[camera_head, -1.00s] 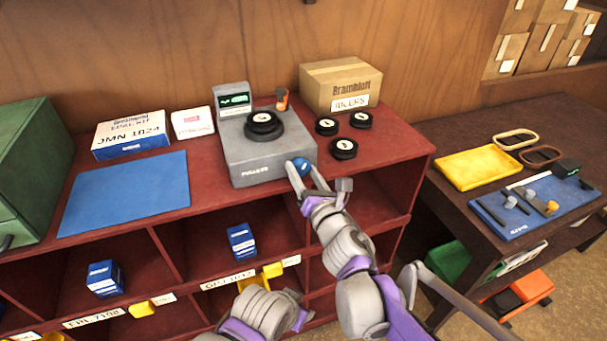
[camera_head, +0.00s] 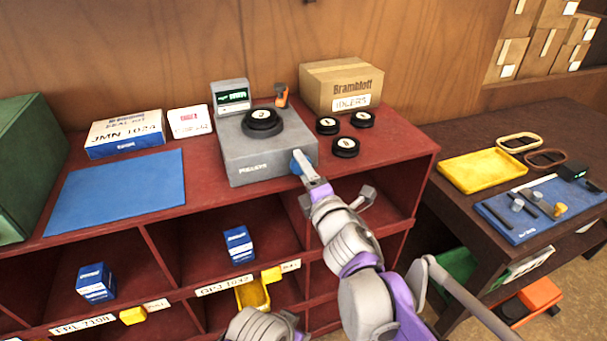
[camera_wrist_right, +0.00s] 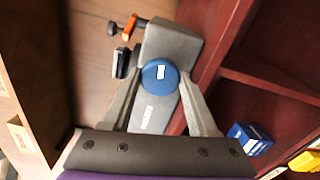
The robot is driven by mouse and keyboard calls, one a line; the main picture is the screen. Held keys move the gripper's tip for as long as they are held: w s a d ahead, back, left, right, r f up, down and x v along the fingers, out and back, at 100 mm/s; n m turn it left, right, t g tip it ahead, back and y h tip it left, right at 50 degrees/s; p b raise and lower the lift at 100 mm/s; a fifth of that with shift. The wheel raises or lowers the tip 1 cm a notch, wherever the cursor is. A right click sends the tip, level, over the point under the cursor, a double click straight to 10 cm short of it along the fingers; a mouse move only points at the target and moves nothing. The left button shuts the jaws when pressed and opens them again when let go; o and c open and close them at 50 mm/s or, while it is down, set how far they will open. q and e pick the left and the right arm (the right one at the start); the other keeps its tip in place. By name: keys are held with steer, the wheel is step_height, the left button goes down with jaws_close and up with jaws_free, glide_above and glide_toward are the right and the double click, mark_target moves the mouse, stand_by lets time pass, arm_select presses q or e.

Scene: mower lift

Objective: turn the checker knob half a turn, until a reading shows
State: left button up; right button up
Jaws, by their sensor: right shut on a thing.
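The checker (camera_head: 268,160) is a grey box on the red shelf top, with a small screen (camera_head: 232,96) at its back left. The screen shows green marks too small to read. A black pulley (camera_head: 262,122) sits on the checker. The blue round knob (camera_wrist_right: 160,76) with a white mark is on the checker's front right. My right gripper (camera_head: 298,164) is shut on the knob, one finger on each side in the wrist view (camera_wrist_right: 160,82). In the head view the fingers are seen nearly edge-on and hide most of the knob.
Several loose black pulleys (camera_head: 346,147) lie right of the checker, before a cardboard box (camera_head: 342,84). A blue mat (camera_head: 118,190) lies left, clear. A side table at right holds a yellow tray (camera_head: 482,166). Shelf bins are below.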

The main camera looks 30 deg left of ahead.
arm_select(q)
step_height(320, 180, down, 15)
steer(key=s+b, duration=0.1)
steer(key=b, duration=1.2)
steer(key=shift+f+g+b, duration=0.2)
steer(key=shift+g+b, duration=0.1)
arm_select(e)
steer(key=shift+m, duration=9.9)
steer(key=o, duration=1.4)
steer(key=shift+c, duration=0.2)
